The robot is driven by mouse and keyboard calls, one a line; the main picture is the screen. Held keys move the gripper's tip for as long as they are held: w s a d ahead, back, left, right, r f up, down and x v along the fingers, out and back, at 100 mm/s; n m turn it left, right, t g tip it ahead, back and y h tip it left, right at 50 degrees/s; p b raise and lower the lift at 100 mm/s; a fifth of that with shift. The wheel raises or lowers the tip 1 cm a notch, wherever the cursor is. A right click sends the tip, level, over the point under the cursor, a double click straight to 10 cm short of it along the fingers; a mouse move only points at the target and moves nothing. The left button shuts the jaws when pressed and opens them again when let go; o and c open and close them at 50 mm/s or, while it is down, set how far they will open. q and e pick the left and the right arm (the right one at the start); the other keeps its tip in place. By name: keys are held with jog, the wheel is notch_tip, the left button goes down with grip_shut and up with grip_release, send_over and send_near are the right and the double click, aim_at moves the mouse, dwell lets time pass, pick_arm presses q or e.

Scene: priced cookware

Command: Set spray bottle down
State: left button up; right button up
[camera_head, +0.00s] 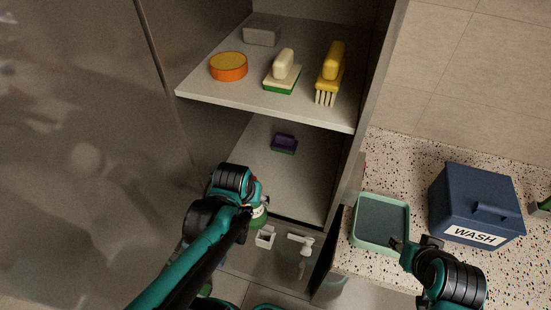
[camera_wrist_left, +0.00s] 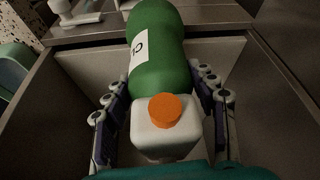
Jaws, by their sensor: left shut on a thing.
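The spray bottle (camera_wrist_left: 158,45) has a green body with a white label, and a white head with an orange cap (camera_wrist_left: 164,109) nearest the camera in the left wrist view. My left gripper (camera_wrist_left: 163,100) is shut on it, with fingers on both sides of the white head. In the head view my left gripper (camera_head: 258,207) is low at the front of the cabinet, below the shelf, and mostly hides the bottle. I cannot tell whether the bottle's base touches a surface. My right gripper (camera_head: 404,246) is at the green tray's lower right corner; its jaws are unclear.
The upper shelf (camera_head: 205,88) holds an orange round tub (camera_head: 228,66), two brushes (camera_head: 283,72) (camera_head: 331,72) and a grey block (camera_head: 262,31). A purple sponge (camera_head: 284,143) lies below. A white trigger head (camera_head: 301,243) stands near my left gripper. The counter holds a green tray (camera_head: 381,196) and a blue WASH box (camera_head: 476,205).

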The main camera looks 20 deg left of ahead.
pick_arm(q)
jog(key=w+a+f+b, duration=0.1)
jog(key=w+a+b, duration=0.1)
jog(key=w, duration=1.4)
jog(key=shift+a+f, duration=0.35)
jog(key=shift+a, duration=0.3)
jog(key=o, duration=1.2)
jog(key=shift+w+f, duration=0.15)
jog(key=shift+c, duration=0.2)
jog(key=o, duration=0.4)
